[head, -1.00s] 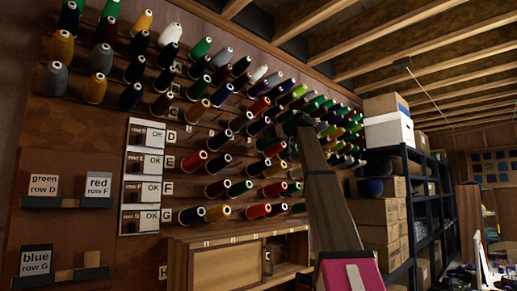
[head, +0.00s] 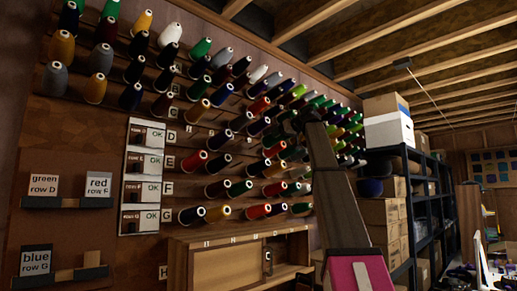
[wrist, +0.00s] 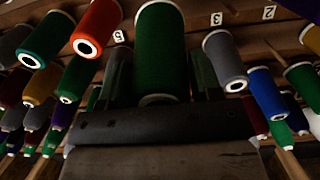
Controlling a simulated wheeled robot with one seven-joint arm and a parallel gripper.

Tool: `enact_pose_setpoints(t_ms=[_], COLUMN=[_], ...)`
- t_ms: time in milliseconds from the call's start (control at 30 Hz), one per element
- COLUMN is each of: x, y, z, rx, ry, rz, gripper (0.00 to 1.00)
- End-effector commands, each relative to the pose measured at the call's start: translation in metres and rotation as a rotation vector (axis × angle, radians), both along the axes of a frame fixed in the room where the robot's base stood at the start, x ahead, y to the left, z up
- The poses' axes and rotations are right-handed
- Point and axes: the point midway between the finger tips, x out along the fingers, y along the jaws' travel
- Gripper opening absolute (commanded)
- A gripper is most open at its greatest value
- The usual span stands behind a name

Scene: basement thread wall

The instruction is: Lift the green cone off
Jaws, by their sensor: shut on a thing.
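The green cone (wrist: 161,45) stands large at the top middle of the wrist view, with its pale lower rim toward me. My gripper (wrist: 160,72) has one dark finger on each side of it and is shut on it. In the head view my gripper (head: 302,118) is up against the right part of the thread wall (head: 95,140), small and dark among the cones. I cannot pick out the held cone there. Whether it still sits on its peg is hidden.
Close neighbours in the wrist view are a red cone (wrist: 97,27), a grey cone (wrist: 223,58) and a blue cone (wrist: 268,92). A shelf with boxes (head: 388,130) stands right of my arm. A wooden cabinet (head: 225,270) is below the wall.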

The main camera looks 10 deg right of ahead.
Motion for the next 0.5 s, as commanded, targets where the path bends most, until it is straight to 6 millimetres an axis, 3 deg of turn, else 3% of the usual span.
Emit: enact_pose_setpoints(t_ms=[500], x=[-0.022], y=[-0.017], z=[0.021], rx=[0.000], ry=[-0.001], rz=[-0.001], gripper=[0.38])
